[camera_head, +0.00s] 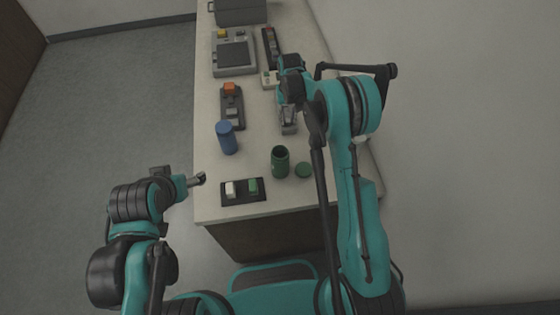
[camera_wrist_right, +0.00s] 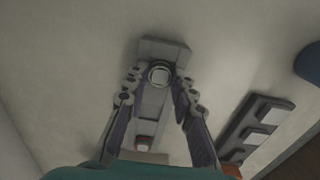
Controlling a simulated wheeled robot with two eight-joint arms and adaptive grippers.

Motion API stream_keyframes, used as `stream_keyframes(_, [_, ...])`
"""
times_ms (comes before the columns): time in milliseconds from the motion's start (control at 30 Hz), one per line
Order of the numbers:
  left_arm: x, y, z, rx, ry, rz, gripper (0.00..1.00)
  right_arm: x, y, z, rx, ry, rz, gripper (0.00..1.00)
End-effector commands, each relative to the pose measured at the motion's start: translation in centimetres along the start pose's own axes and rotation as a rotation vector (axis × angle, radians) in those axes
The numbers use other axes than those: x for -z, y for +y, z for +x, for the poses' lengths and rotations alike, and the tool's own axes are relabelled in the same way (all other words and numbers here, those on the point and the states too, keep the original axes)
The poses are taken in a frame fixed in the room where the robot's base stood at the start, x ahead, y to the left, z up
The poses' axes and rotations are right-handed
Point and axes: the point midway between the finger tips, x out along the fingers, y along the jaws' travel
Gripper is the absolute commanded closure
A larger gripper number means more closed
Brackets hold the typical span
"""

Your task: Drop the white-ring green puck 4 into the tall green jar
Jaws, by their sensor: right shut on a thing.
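The tall green jar (camera_head: 280,162) stands upright and open on the near part of the bench. My right gripper (camera_head: 289,118) is beyond it, over a grey holder. In the right wrist view its fingers are shut on a small round puck with a white ring (camera_wrist_right: 160,74), just above or in the grey holder (camera_wrist_right: 165,49); I cannot tell which. The puck's number and green colour are not readable, and the gripper hides it in the head view. My left gripper (camera_head: 197,180) is off the bench's left edge, with its jaws too small to read.
A blue jar (camera_head: 227,138) stands to the left. A dark tray (camera_head: 243,197) with a white and a green block lies in front. A block with an orange button (camera_head: 231,106) and a grey machine (camera_head: 234,56) stand farther back.

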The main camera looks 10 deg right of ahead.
Motion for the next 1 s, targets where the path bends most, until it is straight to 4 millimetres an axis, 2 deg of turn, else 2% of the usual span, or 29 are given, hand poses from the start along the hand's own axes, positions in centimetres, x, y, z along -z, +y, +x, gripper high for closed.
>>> stream_keyframes(267, [0.1,0.0,-0.1,0.0,0.0,0.0,0.26,0.0,0.0,-0.3,0.0,0.0,0.0,0.94])
stream_keyframes(1000, [1.4,0.0,-2.0,0.0,0.0,0.0,0.26,0.0,0.0,-5.0,0.0,0.0,0.0,0.94])
